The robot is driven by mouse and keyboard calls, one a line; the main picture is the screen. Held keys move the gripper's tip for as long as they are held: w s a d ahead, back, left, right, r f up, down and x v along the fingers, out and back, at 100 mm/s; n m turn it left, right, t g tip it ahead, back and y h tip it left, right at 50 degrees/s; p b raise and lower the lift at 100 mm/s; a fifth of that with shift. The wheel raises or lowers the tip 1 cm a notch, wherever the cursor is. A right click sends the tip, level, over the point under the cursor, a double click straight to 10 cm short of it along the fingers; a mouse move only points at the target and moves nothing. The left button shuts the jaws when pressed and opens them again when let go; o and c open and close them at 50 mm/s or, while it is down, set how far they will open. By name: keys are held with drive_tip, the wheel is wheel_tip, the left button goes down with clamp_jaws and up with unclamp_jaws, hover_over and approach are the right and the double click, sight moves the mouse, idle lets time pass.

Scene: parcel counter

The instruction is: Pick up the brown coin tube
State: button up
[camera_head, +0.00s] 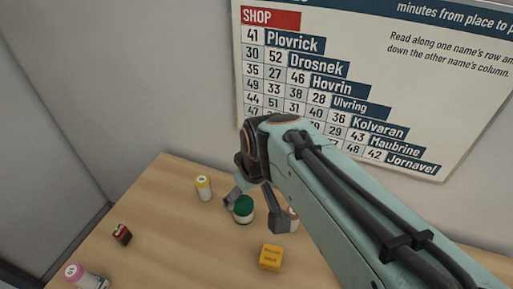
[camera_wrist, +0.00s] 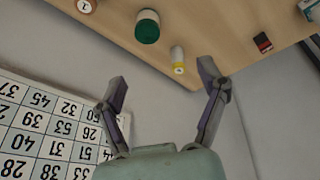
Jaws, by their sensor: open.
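The brown coin tube (camera_wrist: 87,6) shows at the top left edge of the wrist view, with a brown rim around a pale marked end, and is partly cut off. In the head view a pale tube (camera_head: 293,218) with a brownish top, seemingly the same one, stands just right of my gripper, partly hidden by my arm. My gripper (camera_head: 256,209) is open above the back of the table. In the wrist view its two fingers (camera_wrist: 162,75) are wide apart with nothing between them.
A green-lidded jar (camera_head: 243,205) stands below my gripper, a yellow-topped tube (camera_head: 203,188) to its left. A yellow box (camera_head: 270,258) sits nearer the front. A black-and-red block (camera_head: 122,234) and pink-ended tube (camera_head: 82,276) lie left on the wooden table (camera_head: 180,245). A wall chart (camera_head: 380,70) hangs behind.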

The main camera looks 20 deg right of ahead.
drive_tip(key=w+d+f+m, duration=0.1)
drive_tip(key=w+d+f, duration=0.5)
drive_tip(key=d, duration=0.1)
drive_tip(key=m+g, duration=0.3)
drive_tip(key=g, duration=0.1)
hover_over(294, 221)
drive_tip(key=w, duration=0.2)
drive_tip(key=f, duration=1.2)
drive_tip(key=shift+s+d, duration=0.15)
drive_tip(key=shift+d, duration=0.25)
wheel_tip(294, 221, down, 6)
drive_tip(key=shift+f, duration=0.15)
drive_tip(key=c, duration=1.3)
